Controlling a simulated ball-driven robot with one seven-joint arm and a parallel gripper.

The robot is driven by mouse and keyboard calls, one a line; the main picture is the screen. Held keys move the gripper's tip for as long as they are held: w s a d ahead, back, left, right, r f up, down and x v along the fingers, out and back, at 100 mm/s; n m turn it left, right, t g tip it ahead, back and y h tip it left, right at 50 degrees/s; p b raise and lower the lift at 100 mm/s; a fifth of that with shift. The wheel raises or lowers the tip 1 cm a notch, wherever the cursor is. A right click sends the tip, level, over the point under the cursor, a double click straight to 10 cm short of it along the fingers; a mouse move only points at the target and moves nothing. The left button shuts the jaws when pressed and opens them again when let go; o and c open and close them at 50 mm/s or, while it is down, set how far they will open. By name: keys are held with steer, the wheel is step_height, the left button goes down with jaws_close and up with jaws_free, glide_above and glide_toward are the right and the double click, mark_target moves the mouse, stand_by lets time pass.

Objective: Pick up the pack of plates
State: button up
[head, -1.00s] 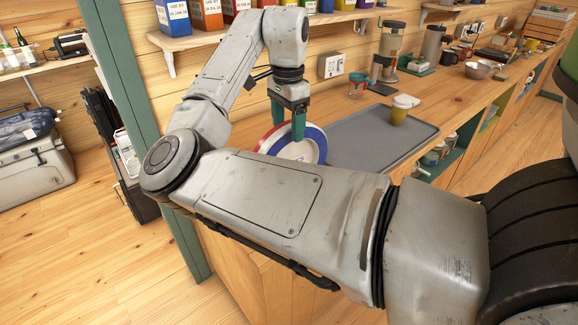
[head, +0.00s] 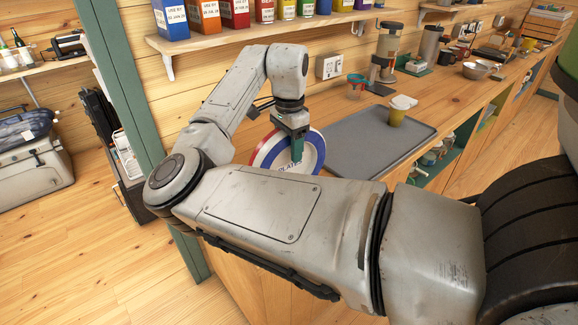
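The pack of plates (head: 312,150) stands on edge, tilted, on the counter to the left of the grey tray. It shows a blue and white round face with lettering and a red rim on its left side. My gripper (head: 293,152) points down over the pack's top edge. One green finger lies in front of the round face; the other is hidden behind the pack. I cannot tell whether the fingers press on it. My own forearm hides the pack's lower part.
The grey tray (head: 365,150) lies right of the pack, with a yellow cup with a pale lid (head: 398,110) on it. A shelf (head: 230,37) with coloured boxes runs above my arm. A green post (head: 125,90) stands at left. A coffee maker (head: 386,55) and bowls are farther back.

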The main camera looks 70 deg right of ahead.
jaws_close()
stand_by(0.3)
steer(key=shift+r, duration=0.15)
stand_by(0.3)
